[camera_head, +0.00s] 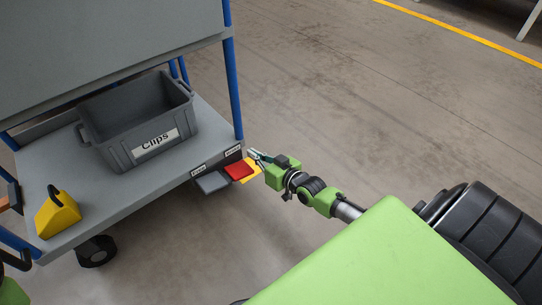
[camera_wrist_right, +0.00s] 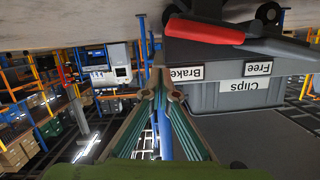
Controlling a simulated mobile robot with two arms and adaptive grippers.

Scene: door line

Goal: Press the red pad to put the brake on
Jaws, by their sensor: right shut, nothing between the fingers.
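The red pad (camera_head: 237,171) sticks out from the front edge of the cart's lower shelf, near its right corner. It also shows at the top of the right wrist view (camera_wrist_right: 205,31). A grey pad (camera_head: 212,182) sits to its left and a yellow piece (camera_head: 252,173) to its right. My right gripper (camera_head: 253,154) is shut and empty, just right of the red pad, near the shelf corner; no contact with the pad shows. In the right wrist view, its fingers (camera_wrist_right: 165,92) meet below and left of the pad.
The cart's lower shelf (camera_head: 60,170) carries a grey bin (camera_head: 115,150) labelled Clips and a yellow wedge (camera_head: 58,214). A blue post (camera_head: 233,85) rises at the shelf corner close to my right gripper. Labels Brake (camera_wrist_right: 187,73) and Free (camera_wrist_right: 258,68) are on the shelf edge. Floor to the right is clear.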

